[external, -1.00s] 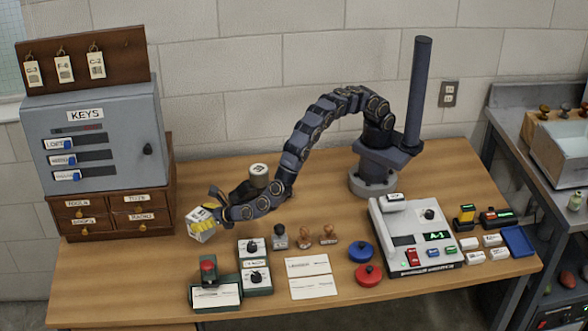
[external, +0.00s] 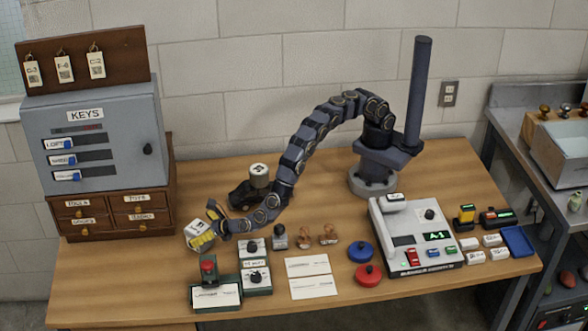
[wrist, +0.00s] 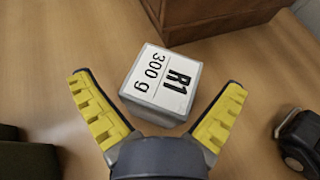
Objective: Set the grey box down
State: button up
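The grey box (wrist: 157,84), with a white label reading "R1 300 g" on its top, sits between and slightly beyond my fingertips in the wrist view. It looks to be resting on the wooden table. In the external view the grey box (external: 196,231) is at the table's left, in front of the drawer cabinet, partly covered by a finger. My gripper (wrist: 160,92) is open, its yellow-padded fingers spread with gaps on both sides of the box. My gripper also shows in the external view (external: 207,226), low near the table.
The wooden drawer cabinet (external: 117,214) stands just behind the box. A dark object with a white-topped cylinder (external: 259,178) is behind my wrist. A red-button unit (external: 209,270) and a switch box (external: 255,278) stand in front. Bare table lies left of the box.

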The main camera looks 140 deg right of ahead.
jog(key=shift+r, duration=0.1)
jog(key=v, duration=1.2)
jog(key=s+d+r+m+g+y, duration=0.2)
jog(key=s+r+m+g, duration=0.5)
jog(key=s+r+m, duration=0.95)
jog(key=s+a+r+m+y, duration=0.2)
jog(key=s+a+y, duration=0.3)
jog(key=s+a, duration=0.4)
jog(key=s+a+r+m+t+y, duration=0.1)
jog(key=s+a+y, duration=0.4)
jog(key=s, duration=0.9)
jog(key=a+r+m, duration=0.1)
jog(key=a+m, duration=0.1)
jog(key=a, duration=0.1)
jog(key=shift+s+a+y, duration=0.3)
jog(key=shift+a+y, duration=0.1)
jog(key=shift+m, duration=0.25)
